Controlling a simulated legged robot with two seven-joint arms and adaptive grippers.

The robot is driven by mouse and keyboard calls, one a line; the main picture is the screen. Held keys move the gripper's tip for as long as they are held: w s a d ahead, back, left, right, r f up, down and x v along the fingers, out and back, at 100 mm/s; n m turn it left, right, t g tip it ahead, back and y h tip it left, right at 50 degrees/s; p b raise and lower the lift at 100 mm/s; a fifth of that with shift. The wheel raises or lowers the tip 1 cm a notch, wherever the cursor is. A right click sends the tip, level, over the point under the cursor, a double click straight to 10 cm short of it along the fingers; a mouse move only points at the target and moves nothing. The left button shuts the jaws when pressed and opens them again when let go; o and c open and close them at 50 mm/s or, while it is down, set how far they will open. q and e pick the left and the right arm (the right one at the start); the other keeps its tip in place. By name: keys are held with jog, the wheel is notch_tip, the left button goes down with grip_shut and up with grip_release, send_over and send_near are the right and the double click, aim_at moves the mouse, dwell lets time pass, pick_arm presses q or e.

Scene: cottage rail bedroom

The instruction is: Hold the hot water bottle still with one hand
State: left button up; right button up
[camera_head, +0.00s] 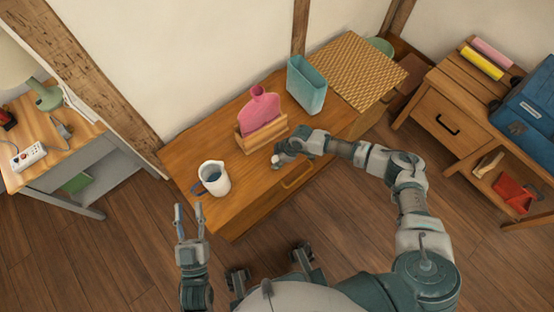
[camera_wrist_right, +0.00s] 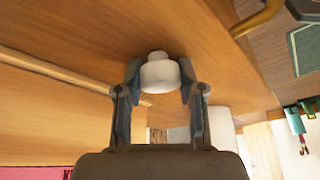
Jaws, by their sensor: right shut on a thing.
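The pink hot water bottle (camera_head: 262,110) stands upright in a wooden holder (camera_head: 250,139) on the wooden dresser (camera_head: 190,152). A pink patch at the lower left of the right wrist view (camera_wrist_right: 35,173) looks like part of it. My right gripper (camera_head: 278,160) is in front of the holder, apart from the bottle. It is shut on a small white stopper-like piece (camera_wrist_right: 160,76), held between its fingertips close to the dresser top; whether the piece touches the wood I cannot tell. My left gripper (camera_head: 188,208) is open and empty, in front of the dresser's left end.
A white jug (camera_head: 215,180) with a blue handle stands at the dresser's front left. A teal open container (camera_head: 307,88) stands behind right of the bottle, beside a woven mat (camera_head: 355,70). A side table (camera_head: 75,140) is at left, and a wooden cabinet (camera_head: 430,110) at right.

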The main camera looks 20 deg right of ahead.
aim_at(273, 160)
jog(key=shift+r, duration=0.1)
